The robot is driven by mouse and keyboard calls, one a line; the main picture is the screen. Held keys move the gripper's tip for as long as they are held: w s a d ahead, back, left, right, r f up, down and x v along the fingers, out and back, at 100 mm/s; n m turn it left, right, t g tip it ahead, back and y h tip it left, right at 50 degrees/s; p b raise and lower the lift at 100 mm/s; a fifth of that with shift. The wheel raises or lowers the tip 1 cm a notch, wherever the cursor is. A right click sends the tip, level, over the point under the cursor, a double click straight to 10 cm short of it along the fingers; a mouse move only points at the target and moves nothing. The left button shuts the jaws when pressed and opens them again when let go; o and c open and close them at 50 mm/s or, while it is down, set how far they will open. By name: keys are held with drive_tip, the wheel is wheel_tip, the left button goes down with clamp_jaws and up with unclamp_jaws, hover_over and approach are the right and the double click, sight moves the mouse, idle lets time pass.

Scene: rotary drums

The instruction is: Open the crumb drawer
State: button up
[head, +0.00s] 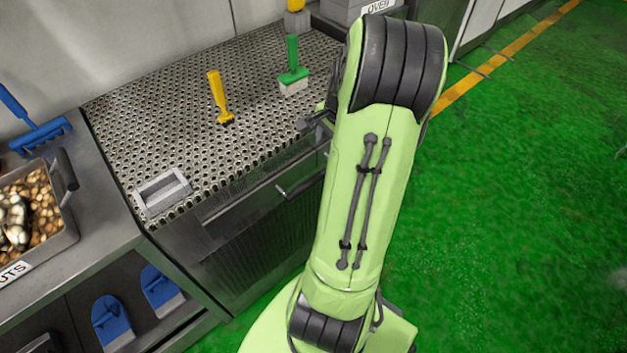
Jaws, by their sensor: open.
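The crumb drawer (245,205) appears to be the shallow metal front just under the perforated worktop (165,115), and it looks shut. A bar handle (290,190) sticks out from its front, and its right end runs behind my arm. My gripper (314,120) shows only in part at the left edge of my green arm, in the picture above the handle. It is open, with nothing seen between its fingers. My arm hides the right part of the drawer front and most of the gripper.
A yellow brush (217,95), a green brush (293,65) and a grey rectangular frame (162,190) are on the worktop. A nut tray (70,225) stands on the left counter, with blue scoops (110,320) below. Green floor (520,200) is clear at right.

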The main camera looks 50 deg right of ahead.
sight(321, 174)
drive_tip(key=w+f+b, duration=0.1)
drive_tip(key=f, duration=0.3)
drive_tip(key=f+b, duration=0.2)
drive_tip(key=f, duration=0.3)
drive_tip(key=w+f+b, duration=0.1)
drive_tip(key=f, duration=0.4)
drive_tip(key=shift+w+d+b, duration=0.3)
drive_tip(key=shift+w+b, duration=0.05)
drive_tip(key=shift+b, duration=0.05)
drive_tip(key=shift+r, duration=0.1)
clamp_jaws()
